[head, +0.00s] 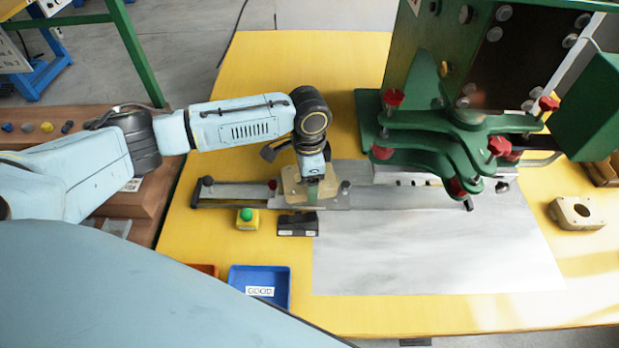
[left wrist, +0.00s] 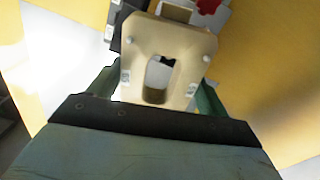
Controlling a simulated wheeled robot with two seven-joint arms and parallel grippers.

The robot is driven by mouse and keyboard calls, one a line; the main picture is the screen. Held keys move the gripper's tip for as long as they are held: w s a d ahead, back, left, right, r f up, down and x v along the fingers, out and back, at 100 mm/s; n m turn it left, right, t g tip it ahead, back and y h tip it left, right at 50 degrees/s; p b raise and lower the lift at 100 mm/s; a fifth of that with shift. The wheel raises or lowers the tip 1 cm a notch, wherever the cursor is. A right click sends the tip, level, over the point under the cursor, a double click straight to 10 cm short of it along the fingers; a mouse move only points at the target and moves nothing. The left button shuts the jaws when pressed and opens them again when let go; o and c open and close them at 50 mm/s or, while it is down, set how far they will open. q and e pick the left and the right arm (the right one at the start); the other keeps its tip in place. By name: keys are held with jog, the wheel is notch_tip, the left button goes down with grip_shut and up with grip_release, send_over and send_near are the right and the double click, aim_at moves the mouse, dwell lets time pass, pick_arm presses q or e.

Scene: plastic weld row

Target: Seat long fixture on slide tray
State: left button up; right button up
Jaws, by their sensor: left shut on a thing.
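The long fixture (head: 291,187) is a tan block over the grey slide tray (head: 375,198) in the head view. In the left wrist view, the fixture (left wrist: 187,42) shows an elongated slot. My left gripper (head: 314,190) points down and is shut on the fixture, with green fingers on both sides of it in the left wrist view (left wrist: 155,90). The gripper hides part of the fixture and tray, and I cannot tell whether the fixture's underside touches the tray. My right gripper is not in view.
A green welding press (head: 440,120) with red knobs stands over the tray's right part. A green button box (head: 247,218), a black box (head: 298,224) and a blue bin (head: 262,272) lie in front.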

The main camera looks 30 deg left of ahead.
pick_arm(q)
jog(key=shift+w+a+f+m, duration=0.1)
jog(key=shift+w+f+m, duration=0.15)
jog(key=shift+w+m, duration=0.25)
jog(key=shift+w+a+f+m+b, duration=0.25)
jog(key=shift+w+m+b, duration=0.15)
jog(key=shift+m, duration=0.2)
jog(key=shift+f+b, duration=0.65)
jog(key=shift+b, duration=0.3)
jog(key=shift+s+f, duration=0.1)
jog(key=shift+f, duration=0.7)
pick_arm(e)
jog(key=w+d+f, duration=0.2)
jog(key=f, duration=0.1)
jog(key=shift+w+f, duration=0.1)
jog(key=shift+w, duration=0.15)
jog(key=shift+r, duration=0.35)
pick_arm(q)
jog(key=shift+p, duration=0.4)
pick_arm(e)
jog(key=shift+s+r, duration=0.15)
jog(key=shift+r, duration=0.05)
